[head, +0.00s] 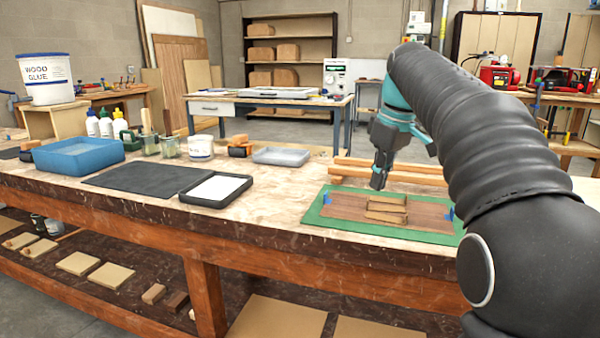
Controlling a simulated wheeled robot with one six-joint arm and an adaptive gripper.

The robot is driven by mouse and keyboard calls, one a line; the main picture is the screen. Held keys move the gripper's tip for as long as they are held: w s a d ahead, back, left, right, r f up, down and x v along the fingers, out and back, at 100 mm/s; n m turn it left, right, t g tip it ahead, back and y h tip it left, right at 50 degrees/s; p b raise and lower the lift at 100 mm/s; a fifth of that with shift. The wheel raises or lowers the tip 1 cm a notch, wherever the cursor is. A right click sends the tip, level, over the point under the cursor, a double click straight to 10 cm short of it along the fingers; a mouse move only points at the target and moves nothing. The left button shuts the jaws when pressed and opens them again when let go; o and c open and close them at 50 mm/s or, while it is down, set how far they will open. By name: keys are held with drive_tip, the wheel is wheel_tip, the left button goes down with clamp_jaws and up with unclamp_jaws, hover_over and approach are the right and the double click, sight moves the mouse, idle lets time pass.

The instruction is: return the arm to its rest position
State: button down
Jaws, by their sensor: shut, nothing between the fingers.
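My gripper (379,180) points down above the left back part of the green mat on the workbench. Its fingers are shut with nothing between them. My dark-sleeved arm reaches in from the right edge and bends down to the gripper, with teal parts at the wrist. The arm hides part of the bench's right side. Below and just right of the gripper, a few small wood pieces (386,209) lie on a brown wood panel (345,207). The panel lies on the green mat (318,218), with blue pieces at its ends.
Long wood strips (412,178) lie behind the mat. To the left are a black tray (216,190) with a white inside, a dark mat (135,178), a blue tub (78,156), jars and a grey tray (281,156). Bench space between black tray and green mat is clear.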

drive_tip(key=s, duration=0.2)
drive_tip(key=s+f+m, duration=0.1)
drive_tip(key=s, duration=0.2)
drive_tip(key=s+m+t, duration=0.1)
drive_tip(key=s, duration=0.1)
drive_tip(key=shift+s+a+f, duration=0.15)
drive_tip(key=shift+a+f, duration=0.1)
drive_tip(key=s+f+m+t+h, duration=0.1)
drive_tip(key=s+f+m, duration=0.5)
drive_tip(key=s+f, duration=1.2)
drive_tip(key=s+t, duration=0.1)
drive_tip(key=s, duration=0.2)
drive_tip(key=shift+s+f+t, duration=0.3)
drive_tip(key=shift+s+t, duration=0.1)
